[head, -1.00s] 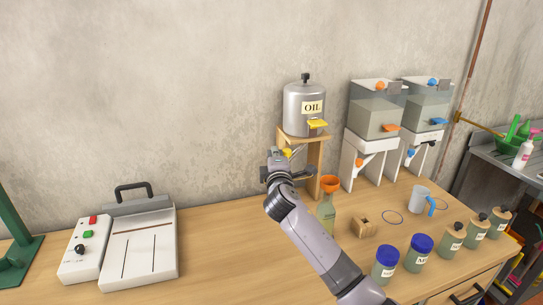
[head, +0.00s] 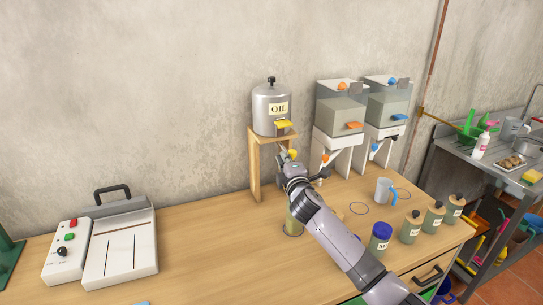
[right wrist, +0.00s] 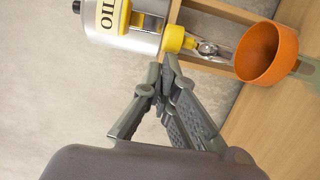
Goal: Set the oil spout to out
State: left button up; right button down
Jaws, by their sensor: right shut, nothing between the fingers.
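The oil tank (head: 270,112) is a grey metal can labelled OIL on a wooden stand. A yellow tab (head: 284,124) sticks out from its front. Under it a yellow-capped spout (right wrist: 178,38) with a small metal end shows in the right wrist view. My right gripper (head: 286,158) is in front of the stand, just below the tank. Its fingers (right wrist: 164,72) are shut and empty, with the tips close to the yellow spout part; I cannot tell whether they touch. The gripper partly hides the spout in the head view. My left gripper is out of view.
An orange funnel (right wrist: 265,52) sits beside the spout in the right wrist view; my arm hides it in the head view. A green bottle (head: 292,224) stands below. Two dispensers (head: 338,112), a mug (head: 383,190) and several jars are to the right. The table's left middle is clear.

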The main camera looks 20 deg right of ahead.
aim_at(293, 154)
jog(key=shift+s+d+r, duration=0.1)
jog(key=shift+s+d, duration=0.1)
jog(key=shift+d, duration=0.45)
jog(key=shift+s+d, duration=0.2)
jog(key=shift+d, duration=0.4)
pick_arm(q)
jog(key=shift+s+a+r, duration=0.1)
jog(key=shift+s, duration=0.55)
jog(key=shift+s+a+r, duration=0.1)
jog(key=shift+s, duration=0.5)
pick_arm(e)
jog(key=shift+d, duration=0.15)
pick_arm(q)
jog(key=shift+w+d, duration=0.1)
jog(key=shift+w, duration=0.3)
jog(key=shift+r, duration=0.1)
